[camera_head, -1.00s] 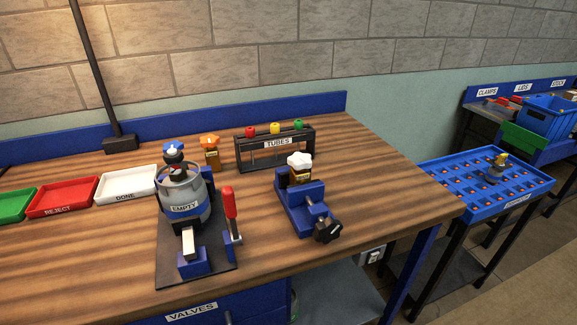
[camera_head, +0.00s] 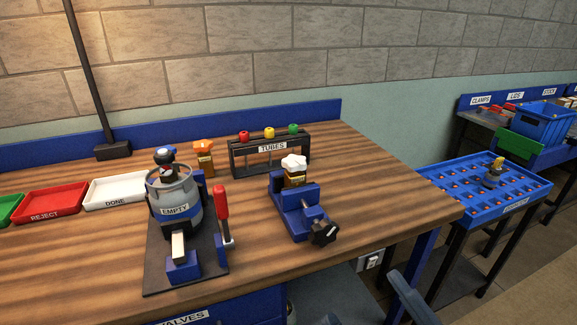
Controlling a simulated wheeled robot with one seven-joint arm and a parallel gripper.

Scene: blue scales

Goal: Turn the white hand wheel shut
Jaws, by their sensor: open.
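The white hand wheel (camera_head: 294,162) is a lobed knob on top of a small brass-coloured valve (camera_head: 294,179). The valve stands upright in a blue vise (camera_head: 290,208) near the right part of the bench. The vise has a black handle (camera_head: 323,233) at its front. Whether the wheel is open or shut cannot be told. A blue-grey part, probably of my arm (camera_head: 412,298), shows at the lower right edge, apart from the wheel. My gripper itself cannot be made out.
A grey cylinder labelled EMPTY (camera_head: 174,194) stands in a fixture with a red lever (camera_head: 221,203) left of the vise. Behind are an orange-topped valve (camera_head: 204,157) and the TUBES rack (camera_head: 272,150). Trays lie left. A blue cart (camera_head: 470,178) stands right. Bench right of the vise is clear.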

